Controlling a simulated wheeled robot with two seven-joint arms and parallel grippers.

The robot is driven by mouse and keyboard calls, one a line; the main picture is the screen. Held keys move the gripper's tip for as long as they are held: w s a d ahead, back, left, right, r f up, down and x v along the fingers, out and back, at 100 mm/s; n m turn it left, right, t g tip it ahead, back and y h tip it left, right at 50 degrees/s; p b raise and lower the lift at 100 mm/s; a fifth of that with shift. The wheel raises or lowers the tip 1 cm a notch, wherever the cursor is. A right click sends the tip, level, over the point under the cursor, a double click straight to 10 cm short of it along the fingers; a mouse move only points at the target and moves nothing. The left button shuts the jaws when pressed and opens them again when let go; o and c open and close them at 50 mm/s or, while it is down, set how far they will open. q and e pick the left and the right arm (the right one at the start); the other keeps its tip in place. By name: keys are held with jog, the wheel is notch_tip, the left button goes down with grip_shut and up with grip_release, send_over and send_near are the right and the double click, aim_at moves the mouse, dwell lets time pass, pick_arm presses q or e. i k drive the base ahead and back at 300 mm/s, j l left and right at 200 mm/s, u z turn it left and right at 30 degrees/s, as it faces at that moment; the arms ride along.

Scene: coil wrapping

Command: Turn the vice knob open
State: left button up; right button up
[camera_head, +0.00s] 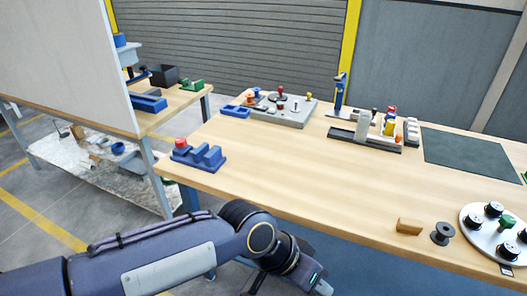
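A blue block-shaped fixture (199,157) with a stepped, notched top stands at the left front corner of the wooden table. It looks like the vice. A small red knob (181,143) sits at its back left end. I cannot tell from here how far its jaws are apart. My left arm reaches in from the lower left, below the table's front edge. Only the wrist end of my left gripper (322,288) shows at the bottom edge, well below and right of the blue fixture and apart from it. Its fingers are hidden. My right gripper is out of view.
The wooden table (300,185) is clear in the middle. A grey board with knobs (285,110) and a grey rack (365,138) stand at the back. A dark mat (465,152) lies at right. A tan block (409,226), black spool (442,234) and round plate (480,237) are front right.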

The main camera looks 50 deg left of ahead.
aim_at(180, 143)
jog(key=u, duration=2.35)
